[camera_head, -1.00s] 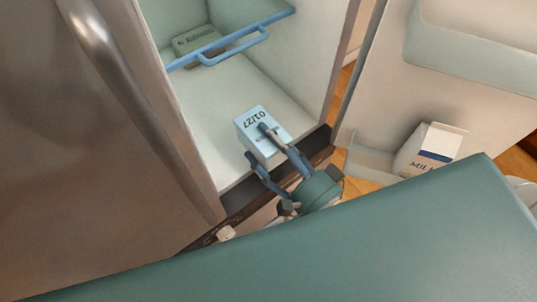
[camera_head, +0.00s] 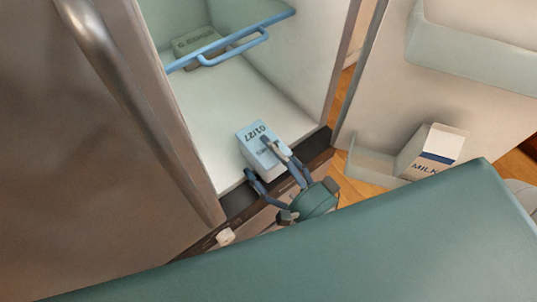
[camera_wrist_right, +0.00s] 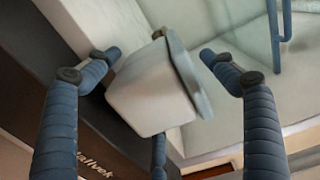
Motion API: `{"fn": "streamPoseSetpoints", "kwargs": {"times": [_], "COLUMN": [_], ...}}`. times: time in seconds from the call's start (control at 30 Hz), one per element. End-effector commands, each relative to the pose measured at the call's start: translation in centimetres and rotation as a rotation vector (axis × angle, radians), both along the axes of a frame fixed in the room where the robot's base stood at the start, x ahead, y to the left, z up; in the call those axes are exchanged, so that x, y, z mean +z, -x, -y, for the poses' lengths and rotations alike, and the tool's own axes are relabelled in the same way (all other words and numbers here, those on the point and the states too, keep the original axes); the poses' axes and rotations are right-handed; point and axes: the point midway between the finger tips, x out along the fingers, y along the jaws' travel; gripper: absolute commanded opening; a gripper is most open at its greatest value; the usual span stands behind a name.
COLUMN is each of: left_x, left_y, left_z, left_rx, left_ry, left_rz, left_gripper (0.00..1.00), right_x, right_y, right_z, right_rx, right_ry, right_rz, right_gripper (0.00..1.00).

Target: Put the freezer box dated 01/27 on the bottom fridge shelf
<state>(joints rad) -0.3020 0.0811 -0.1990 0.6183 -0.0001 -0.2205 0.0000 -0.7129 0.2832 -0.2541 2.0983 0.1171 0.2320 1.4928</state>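The pale blue-lidded freezer box dated 01/27 (camera_head: 256,136) appears to stand on the fridge's bottom shelf (camera_head: 222,125), close to its front edge. In the right wrist view the white box (camera_wrist_right: 148,95) lies between the fingers. My right gripper (camera_head: 256,158) is around the box, one finger on each side. Its fingers (camera_wrist_right: 160,55) look open, with gaps beside the box in the wrist view. Part of the box's near side is hidden by the fingers. My left gripper is not in view.
A glass shelf with a blue front rail (camera_head: 236,41) is above, with another greyish box (camera_head: 200,42) beyond it. The open door (camera_head: 392,85) holds a milk carton (camera_head: 435,150) in its lower bin. The bottom shelf is clear behind the box.

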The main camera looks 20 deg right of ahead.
Motion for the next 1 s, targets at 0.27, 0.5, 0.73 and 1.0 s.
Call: {"fn": "streamPoseSetpoints", "kwargs": {"times": [0.27,0.5,0.73,1.0], "left_x": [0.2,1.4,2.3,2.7], "left_y": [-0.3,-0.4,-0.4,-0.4], "left_z": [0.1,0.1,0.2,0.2], "left_rx": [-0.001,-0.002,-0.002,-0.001], "left_ry": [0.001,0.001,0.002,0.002], "left_rz": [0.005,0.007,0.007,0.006], "left_gripper": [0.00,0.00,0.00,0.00], "right_x": [0.3,0.3,0.3,0.2], "right_y": [0.2,4.3,8.7,11.2], "right_z": [0.1,1.5,3.2,4.1], "right_rx": [0.000,0.002,0.001,-0.001], "right_ry": [0.001,0.002,0.003,0.001], "right_rz": [-0.003,-0.010,-0.006,-0.002], "right_gripper": [0.83,0.83,0.83,0.83]}}
